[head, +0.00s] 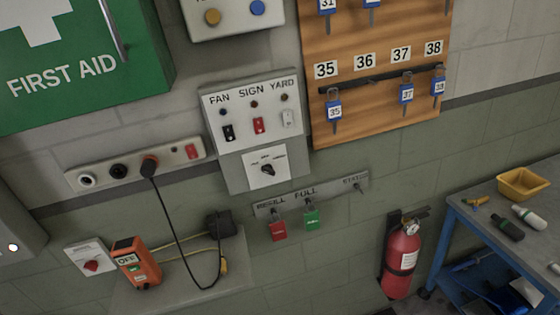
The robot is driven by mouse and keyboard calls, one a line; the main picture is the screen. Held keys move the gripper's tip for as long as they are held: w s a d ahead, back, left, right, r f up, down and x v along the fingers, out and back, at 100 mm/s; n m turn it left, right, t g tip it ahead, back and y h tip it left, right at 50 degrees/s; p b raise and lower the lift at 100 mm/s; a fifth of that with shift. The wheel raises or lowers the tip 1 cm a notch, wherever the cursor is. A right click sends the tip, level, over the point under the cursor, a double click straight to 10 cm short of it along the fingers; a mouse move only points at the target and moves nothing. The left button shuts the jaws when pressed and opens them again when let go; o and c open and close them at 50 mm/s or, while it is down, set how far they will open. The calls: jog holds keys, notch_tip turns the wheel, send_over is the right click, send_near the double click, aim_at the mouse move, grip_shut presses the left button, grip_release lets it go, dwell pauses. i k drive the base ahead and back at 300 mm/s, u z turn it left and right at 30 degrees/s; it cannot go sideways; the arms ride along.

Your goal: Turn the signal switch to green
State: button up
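No switch in view carries a readable "signal" label. A grey panel (209,105) on the wall is marked FAN, SIGN and YARD, with a black rocker (228,133), a red rocker (259,125) and a white rocker (288,118). Below it, a white plate carries a black rotary knob (267,170); its small markings are too blurred to read. A white box with a red knob (91,266) is at the lower left. I see no green switch position. My gripper is not in view.
A key board (385,20), fire extinguisher (401,260), blue workbench (470,222) and first-aid cabinet (90,95) surround this.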

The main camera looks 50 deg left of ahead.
aim_at(268, 169)
jog(key=u, duration=0.5)
jog(key=i, duration=0.9)
jog(key=u, duration=0.75)
